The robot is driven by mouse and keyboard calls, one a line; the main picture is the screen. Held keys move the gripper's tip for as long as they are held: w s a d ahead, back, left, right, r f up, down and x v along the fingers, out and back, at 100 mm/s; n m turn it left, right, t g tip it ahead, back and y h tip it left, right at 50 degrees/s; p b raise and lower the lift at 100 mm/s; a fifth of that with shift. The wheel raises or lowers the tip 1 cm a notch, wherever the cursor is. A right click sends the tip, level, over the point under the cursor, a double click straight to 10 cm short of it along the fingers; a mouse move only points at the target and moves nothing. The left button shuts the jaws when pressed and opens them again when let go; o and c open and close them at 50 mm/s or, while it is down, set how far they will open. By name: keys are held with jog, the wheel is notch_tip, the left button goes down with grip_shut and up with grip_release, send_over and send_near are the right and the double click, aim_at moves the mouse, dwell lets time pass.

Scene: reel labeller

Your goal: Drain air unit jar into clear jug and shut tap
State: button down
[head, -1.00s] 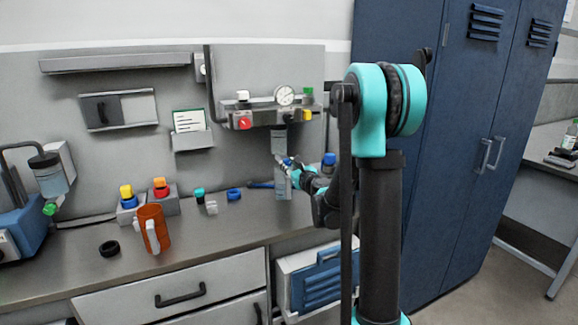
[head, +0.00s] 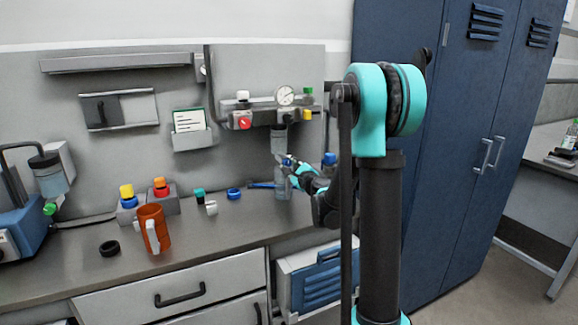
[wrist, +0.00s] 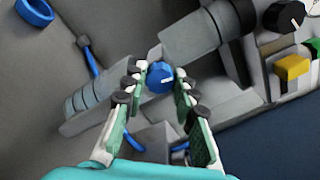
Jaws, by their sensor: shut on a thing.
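The air unit (head: 268,116) with its round gauge is on the back wall panel. Its jar (head: 278,141) hangs below it and shows as a grey cylinder in the wrist view (wrist: 198,35). A small blue tap knob (wrist: 160,78) is at the jar's lower end. My gripper (head: 287,163) is at that tap, its fingers on either side of the knob in the wrist view, shut on it. The clear jug (head: 283,187) stands on the bench under the tap and also shows in the wrist view (wrist: 88,97). The liquid level in jar and jug is unclear.
An orange mug (head: 153,229), a black ring (head: 109,248) and a blue ring (head: 233,194) lie on the bench to the left. A blue-capped thing (head: 329,159) is just right of my gripper. Blue cabinets (head: 440,200) stand at right.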

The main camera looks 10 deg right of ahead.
jog(key=n, duration=0.5)
jog(key=shift+n, duration=0.3)
jog(key=n, duration=0.5)
jog(key=shift+s+n, duration=0.1)
jog(key=shift+n, duration=0.2)
jog(key=c, duration=1.2)
grip_release()
